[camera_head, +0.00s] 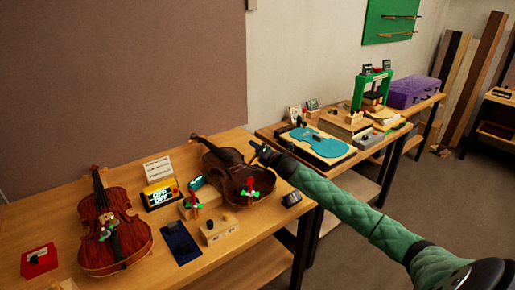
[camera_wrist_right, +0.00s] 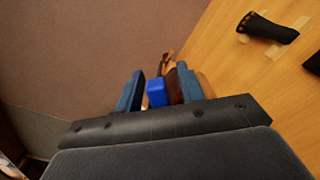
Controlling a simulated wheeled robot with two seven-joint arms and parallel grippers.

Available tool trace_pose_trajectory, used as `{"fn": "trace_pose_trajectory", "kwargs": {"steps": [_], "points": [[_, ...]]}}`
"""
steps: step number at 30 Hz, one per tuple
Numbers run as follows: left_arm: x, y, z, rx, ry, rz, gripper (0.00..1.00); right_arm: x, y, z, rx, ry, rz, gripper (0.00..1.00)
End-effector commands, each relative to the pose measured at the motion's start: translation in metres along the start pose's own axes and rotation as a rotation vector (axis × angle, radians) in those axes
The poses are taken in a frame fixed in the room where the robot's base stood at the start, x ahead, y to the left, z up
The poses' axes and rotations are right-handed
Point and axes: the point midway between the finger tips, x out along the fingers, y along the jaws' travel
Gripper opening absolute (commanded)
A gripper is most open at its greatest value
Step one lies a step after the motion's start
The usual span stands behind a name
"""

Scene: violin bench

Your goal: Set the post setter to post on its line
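My right gripper (camera_head: 257,146) is above the back edge of the near bench, beside the brown violin (camera_head: 228,170). In the right wrist view its two blue-padded fingers (camera_wrist_right: 158,92) are apart, with a blue block and a brown piece visible between or beyond them; contact cannot be told. No part is labelled legibly as the post setter. Candidates are a wooden block with a black knob (camera_head: 218,229) and a dark blue plate with a black knob (camera_head: 180,243). A red-and-green fitting (camera_head: 249,188) sits on the violin. My left gripper is not in view.
A reddish violin (camera_head: 113,233) lies at left near a red box (camera_head: 39,261). A yellow display unit (camera_head: 160,194) and a white card (camera_head: 157,169) stand behind the blocks. A second bench holds a teal violin-shaped plate (camera_head: 317,140), a green press (camera_head: 371,89) and a purple case (camera_head: 413,91).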

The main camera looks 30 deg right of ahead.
Motion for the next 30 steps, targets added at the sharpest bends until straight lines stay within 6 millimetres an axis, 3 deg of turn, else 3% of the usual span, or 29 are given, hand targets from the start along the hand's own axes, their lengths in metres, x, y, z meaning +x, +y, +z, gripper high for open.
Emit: {"fn": "trace_pose_trajectory", "kwargs": {"steps": [4,9,17,30], "points": [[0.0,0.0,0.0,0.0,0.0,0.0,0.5,0.0,0.0,0.0,0.0,0.0,0.0,0.34],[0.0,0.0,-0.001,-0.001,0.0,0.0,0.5,0.0,0.0,0.0,0.0,0.0,0.0,0.01],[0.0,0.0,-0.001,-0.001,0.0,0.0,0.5,0.0,0.001,0.0,-0.015,0.0,0.0,0.0],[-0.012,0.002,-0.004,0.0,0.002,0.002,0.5,0.0,0.022,-0.003,-0.27,0.0,0.001,0.0]]}}
